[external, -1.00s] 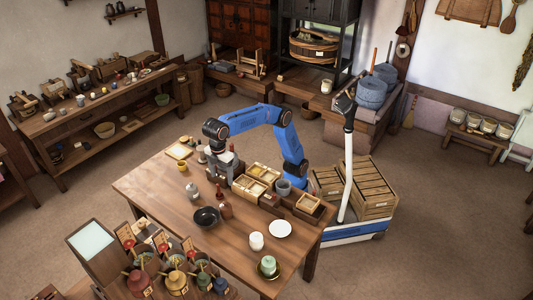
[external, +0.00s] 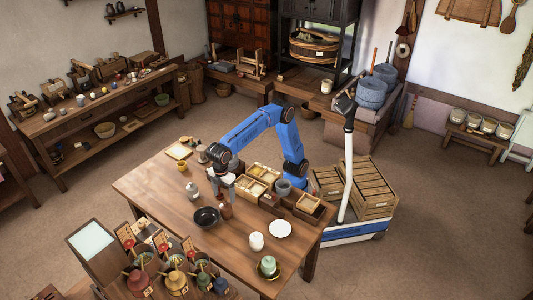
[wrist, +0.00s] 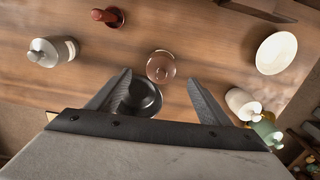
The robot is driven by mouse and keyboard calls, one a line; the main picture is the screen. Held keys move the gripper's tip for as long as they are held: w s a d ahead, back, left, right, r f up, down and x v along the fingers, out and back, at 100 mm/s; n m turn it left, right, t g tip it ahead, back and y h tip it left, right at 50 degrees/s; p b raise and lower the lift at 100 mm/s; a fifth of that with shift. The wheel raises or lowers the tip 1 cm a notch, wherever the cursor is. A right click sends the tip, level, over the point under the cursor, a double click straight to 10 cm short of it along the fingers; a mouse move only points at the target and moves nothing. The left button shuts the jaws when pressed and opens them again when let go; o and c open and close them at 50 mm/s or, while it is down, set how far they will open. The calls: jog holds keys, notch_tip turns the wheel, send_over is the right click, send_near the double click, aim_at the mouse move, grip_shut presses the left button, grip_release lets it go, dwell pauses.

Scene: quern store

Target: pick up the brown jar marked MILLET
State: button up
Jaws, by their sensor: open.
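My gripper (wrist: 160,77) is open and empty, pointing down above the table. The black bowl (wrist: 141,98) shows between the fingers, close to the left one.
A grey lidded jar (wrist: 52,50) and a red-brown knobbed item (wrist: 108,16) stand to the left in the wrist view. A white jar (external: 256,241), white plate (external: 280,228) and green jar (external: 268,266) stand to the right. Wooden boxes (external: 256,180) line the back.

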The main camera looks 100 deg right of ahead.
aim_at(226, 206)
jog(key=shift+a+f, duration=0.1)
jog(key=shift+f, duration=4.2)
jog(key=shift+c, duration=0.2)
jog(key=c, duration=1.4)
jog(key=shift+o, duration=0.2)
jog(key=shift+r, duration=0.15)
